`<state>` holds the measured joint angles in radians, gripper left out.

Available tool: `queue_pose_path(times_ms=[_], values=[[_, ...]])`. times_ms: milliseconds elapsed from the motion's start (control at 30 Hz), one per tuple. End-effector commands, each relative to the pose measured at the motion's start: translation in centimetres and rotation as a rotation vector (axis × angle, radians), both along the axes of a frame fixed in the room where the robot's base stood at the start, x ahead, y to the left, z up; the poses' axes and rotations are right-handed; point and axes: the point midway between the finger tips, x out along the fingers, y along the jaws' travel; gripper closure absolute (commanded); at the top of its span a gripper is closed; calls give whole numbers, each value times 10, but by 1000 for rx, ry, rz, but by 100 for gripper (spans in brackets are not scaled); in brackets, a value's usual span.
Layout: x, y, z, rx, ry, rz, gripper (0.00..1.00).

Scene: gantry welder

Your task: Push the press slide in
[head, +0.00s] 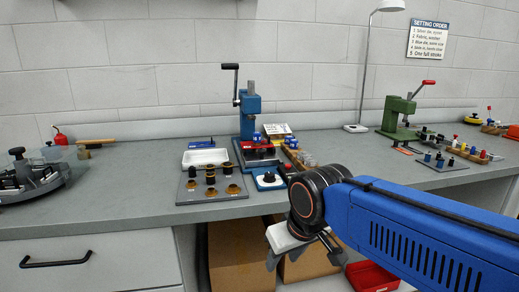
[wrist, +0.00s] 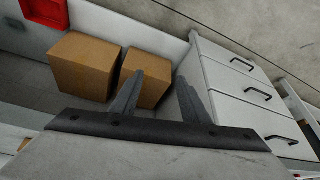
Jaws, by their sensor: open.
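A blue hand press (head: 250,112) with a black lever stands on the bench, left of centre in the head view. At its foot are a dark base and a red part (head: 260,154). My gripper is open and empty, low in front of the bench edge, right of the press. In the wrist view its two fingers (wrist: 160,85) are apart, with nothing between them.
A grey board (head: 182,196) with dark and brass pieces and a white tray (head: 197,157) stand left of the press. A wooden rack (head: 297,156) is at its right. A green press (head: 397,115) stands further right. Cardboard boxes (wrist: 84,66) and a red bin (wrist: 46,11) are below the bench.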

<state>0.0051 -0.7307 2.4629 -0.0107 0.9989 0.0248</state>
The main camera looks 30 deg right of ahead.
Motion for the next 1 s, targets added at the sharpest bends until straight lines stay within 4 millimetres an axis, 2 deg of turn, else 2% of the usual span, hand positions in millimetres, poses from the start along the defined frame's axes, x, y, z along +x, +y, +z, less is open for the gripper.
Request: queue_pose_path(times_ms=[200,500,800,1000], values=[[64,-14,85,0,7,-90,58],[152,-40,190,1,15,-232,58],[236,-72,274,3,18,-381,58],[271,-88,306,5,18,-454,58]])
